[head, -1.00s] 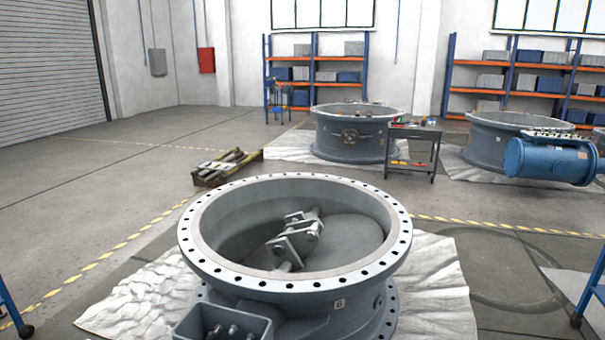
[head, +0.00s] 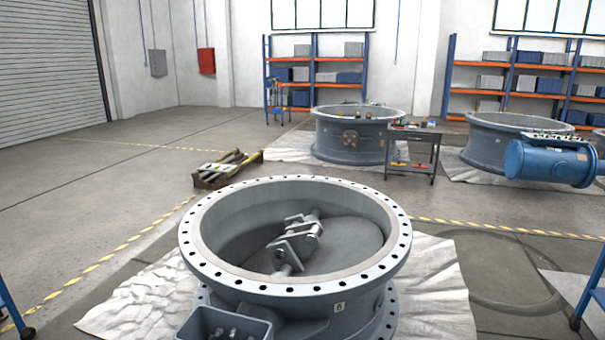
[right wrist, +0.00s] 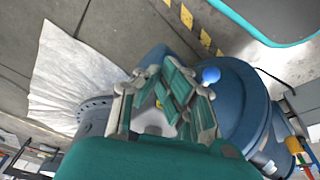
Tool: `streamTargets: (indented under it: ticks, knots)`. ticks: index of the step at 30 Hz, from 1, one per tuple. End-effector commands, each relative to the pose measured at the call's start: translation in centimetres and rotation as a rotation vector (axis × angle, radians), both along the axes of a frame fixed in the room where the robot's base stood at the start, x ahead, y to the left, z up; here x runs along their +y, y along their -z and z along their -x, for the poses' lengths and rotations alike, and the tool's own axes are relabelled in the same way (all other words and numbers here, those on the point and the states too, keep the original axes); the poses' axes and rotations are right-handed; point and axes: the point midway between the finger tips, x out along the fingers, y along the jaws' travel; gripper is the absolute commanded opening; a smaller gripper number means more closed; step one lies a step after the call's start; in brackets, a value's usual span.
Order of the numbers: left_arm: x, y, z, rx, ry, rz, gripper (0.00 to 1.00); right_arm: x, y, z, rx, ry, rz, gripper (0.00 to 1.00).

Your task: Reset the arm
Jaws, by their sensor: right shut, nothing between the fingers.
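My right gripper (right wrist: 168,92) shows in the right wrist view, with its green and grey fingers closed and nothing held. Blue and grey machine parts (right wrist: 240,105) are seen behind and beside its fingers; I cannot tell how far away they are. Neither gripper shows in the head view. A large grey butterfly valve (head: 230,275) stands in the foreground there, with a bolted flange ring and a hinged bracket (head: 297,240) on the disc inside.
White sheeting (head: 440,290) lies under the near valve. Further back are another valve (head: 350,145), a tool cart (head: 412,150), a pallet (head: 226,170) and a blue cylinder (head: 545,162). The floor at left is clear.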

Motion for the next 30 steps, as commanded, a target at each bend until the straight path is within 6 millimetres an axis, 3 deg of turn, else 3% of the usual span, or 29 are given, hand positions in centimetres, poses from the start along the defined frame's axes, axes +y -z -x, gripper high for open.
streamTargets:
  ticks: [3,6,9,13,18,21,30]
  knots:
    - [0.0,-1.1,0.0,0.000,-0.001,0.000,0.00,-0.3,5.7,2.0,0.039,-0.006,0.005,0.00]
    - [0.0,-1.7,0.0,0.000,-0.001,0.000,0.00,-0.6,10.1,4.4,0.062,-0.011,0.008,0.00]
    - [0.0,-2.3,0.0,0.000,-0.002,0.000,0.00,-1.1,13.9,7.5,0.086,-0.017,0.011,0.00]
    - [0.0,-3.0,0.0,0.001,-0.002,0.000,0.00,-1.9,17.5,12.1,0.114,-0.023,0.015,0.00]
    - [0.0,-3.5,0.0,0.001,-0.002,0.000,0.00,-2.8,19.9,16.9,0.137,-0.030,0.019,0.00]
    - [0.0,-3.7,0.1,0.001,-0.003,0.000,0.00,-3.2,20.5,18.5,0.143,-0.032,0.021,0.00]
    - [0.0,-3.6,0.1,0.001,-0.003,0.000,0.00,-3.3,20.8,19.3,0.145,-0.033,0.021,0.00]
